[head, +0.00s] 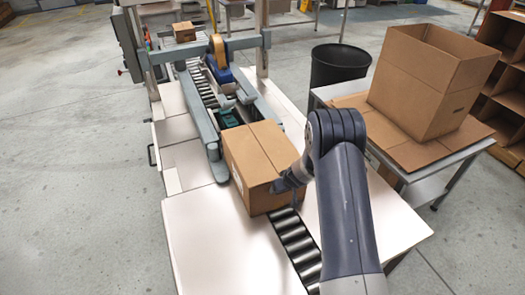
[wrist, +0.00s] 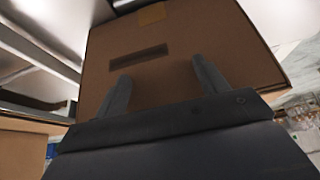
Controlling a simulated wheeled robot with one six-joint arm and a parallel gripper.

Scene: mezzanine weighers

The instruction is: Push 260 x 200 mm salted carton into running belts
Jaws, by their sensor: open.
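A closed brown carton (head: 258,160) sits on the roller conveyor (head: 294,245), at the mouth of the sealing machine's grey side rails (head: 217,160). My gripper (head: 284,186) is at the carton's near right side, close to it or touching; I cannot tell which. In the wrist view the carton's face (wrist: 180,60) fills most of the picture, with a dark slot-like mark and a piece of tape at its top edge. The two fingers of my gripper (wrist: 158,85) stand apart in front of that face with nothing between them. The belts are largely hidden by the machine and carton.
An open empty carton (head: 425,85) stands on a side table (head: 395,165) at the right. A black bin (head: 338,65) stands behind it. Another small carton (head: 184,31) sits on the rollers beyond the machine's blue and orange head (head: 218,60). Floor at the left is clear.

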